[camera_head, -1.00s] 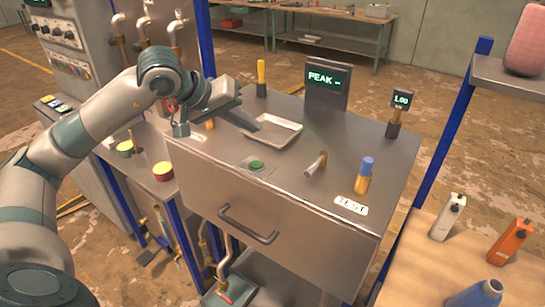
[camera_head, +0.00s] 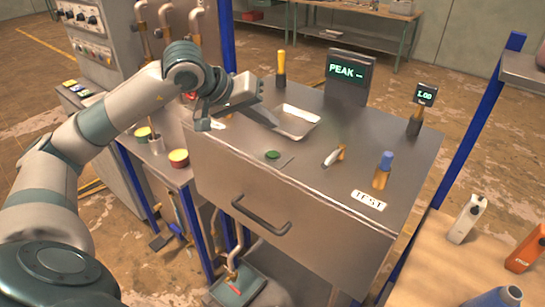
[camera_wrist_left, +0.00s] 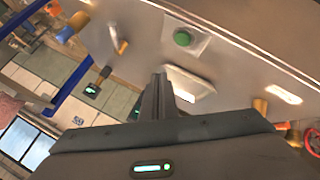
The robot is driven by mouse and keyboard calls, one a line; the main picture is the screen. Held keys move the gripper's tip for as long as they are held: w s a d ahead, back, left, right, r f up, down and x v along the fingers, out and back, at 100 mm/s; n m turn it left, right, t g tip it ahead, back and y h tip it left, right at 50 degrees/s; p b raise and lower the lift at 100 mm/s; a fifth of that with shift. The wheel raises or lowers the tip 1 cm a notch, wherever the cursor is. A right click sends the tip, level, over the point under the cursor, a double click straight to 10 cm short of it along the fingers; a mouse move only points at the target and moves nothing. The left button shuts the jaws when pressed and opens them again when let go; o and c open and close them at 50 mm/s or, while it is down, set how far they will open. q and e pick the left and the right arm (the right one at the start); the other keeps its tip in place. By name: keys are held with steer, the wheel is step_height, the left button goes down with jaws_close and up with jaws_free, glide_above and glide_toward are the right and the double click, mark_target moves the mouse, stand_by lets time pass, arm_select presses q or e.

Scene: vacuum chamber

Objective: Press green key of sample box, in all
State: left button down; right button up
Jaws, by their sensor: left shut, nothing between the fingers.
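The sample box (camera_head: 310,185) is a grey metal cabinet with a front handle. Its round green key (camera_head: 272,155) sits on a small plate on the flat top, near the front edge. The key also shows in the wrist view (camera_wrist_left: 183,38), beyond my fingertips and unobstructed. My left gripper (camera_head: 272,119) is shut and empty above the top, behind the key and by the shallow metal tray. Its fingers show in the left wrist view (camera_wrist_left: 160,80), apart from the key in the picture. My right gripper is not in view.
The tray (camera_head: 313,119), a yellow-handled tool (camera_head: 281,68), a PEAK display (camera_head: 349,72), a small 1.00 readout (camera_head: 425,95), a metal-and-orange piece (camera_head: 333,157) and a blue-capped item (camera_head: 383,170) occupy the top. A blue post (camera_head: 480,125) stands at right.

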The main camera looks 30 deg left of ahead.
arm_select(q)
steer(key=b, duration=0.3)
glide_above(268, 155)
step_height(268, 155, down, 5)
steer(key=shift+r, duration=0.15)
steer(key=shift+f+b, duration=0.75)
stand_by(0.4)
steer(key=shift+f, duration=0.1)
stand_by(0.8)
steer(key=shift+f+b, duration=0.3)
steer(key=shift+b, duration=0.35)
steer(key=shift+f+b, duration=0.45)
steer(key=shift+b, duration=0.2)
stand_by(0.8)
steer(key=shift+r, duration=0.15)
steer(key=shift+r+p, duration=0.4)
steer(key=shift+r, duration=0.3)
stand_by(0.3)
